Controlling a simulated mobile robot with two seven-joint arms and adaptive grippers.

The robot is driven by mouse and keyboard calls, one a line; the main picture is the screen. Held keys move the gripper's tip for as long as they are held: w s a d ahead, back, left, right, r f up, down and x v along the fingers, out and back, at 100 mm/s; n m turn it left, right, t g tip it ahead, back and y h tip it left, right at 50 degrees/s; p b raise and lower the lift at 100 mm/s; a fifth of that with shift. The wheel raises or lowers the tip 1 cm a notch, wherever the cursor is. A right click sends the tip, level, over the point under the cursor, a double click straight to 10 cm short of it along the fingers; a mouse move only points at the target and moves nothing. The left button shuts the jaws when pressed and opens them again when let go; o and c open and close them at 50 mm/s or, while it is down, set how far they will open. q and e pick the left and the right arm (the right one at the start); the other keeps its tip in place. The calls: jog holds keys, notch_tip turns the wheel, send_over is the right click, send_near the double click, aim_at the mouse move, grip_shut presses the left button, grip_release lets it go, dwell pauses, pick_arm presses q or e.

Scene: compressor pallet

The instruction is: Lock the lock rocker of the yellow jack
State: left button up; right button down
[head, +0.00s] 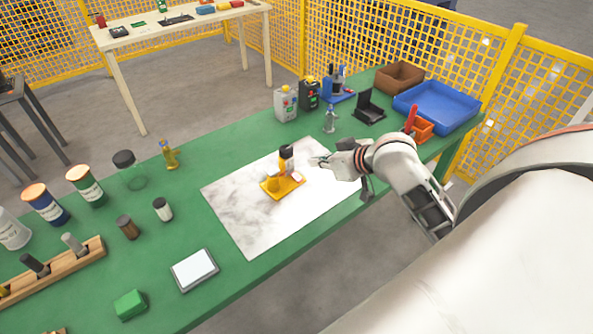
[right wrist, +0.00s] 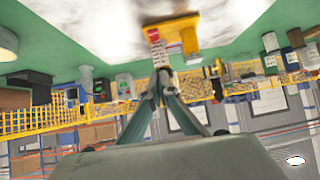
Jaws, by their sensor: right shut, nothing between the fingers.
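The yellow jack (head: 283,185) stands on a white marbled mat (head: 243,217) on the green table. It has a yellow base, an orange-yellow block, a dark-topped upright part and a small pale and reddish piece (head: 297,177) at its right side. I cannot tell which way the lock rocker is set. My right gripper (head: 318,162) is shut and empty, just right of the jack and apart from it in the head view. In the right wrist view, the shut fingertips (right wrist: 162,74) point at the jack (right wrist: 178,24), which appears upside down. My left gripper is not in view.
A white-screened pad (head: 194,269) and a green block (head: 130,304) lie front left. Jars and bottles stand along the left. Canisters (head: 286,103), a small clear bottle (head: 330,119), an orange bin (head: 421,129) and a blue tray (head: 438,106) are at the back right. The mat around the jack is clear.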

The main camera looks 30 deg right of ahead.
send_over(295, 176)
jog(key=s, duration=0.1)
notch_tip(295, 176, down, 6)
jog(key=shift+d+r, duration=0.1)
jog(key=shift+r, duration=0.05)
notch_tip(295, 176, down, 2)
jog(key=shift+f, duration=0.2)
jog(key=shift+w+f, duration=0.15)
jog(key=shift+f, duration=0.6)
jog(key=shift+w+f, duration=0.15)
jog(key=shift+f, duration=0.15)
jog(key=shift+s+f, duration=0.25)
jog(key=shift+s, duration=0.6)
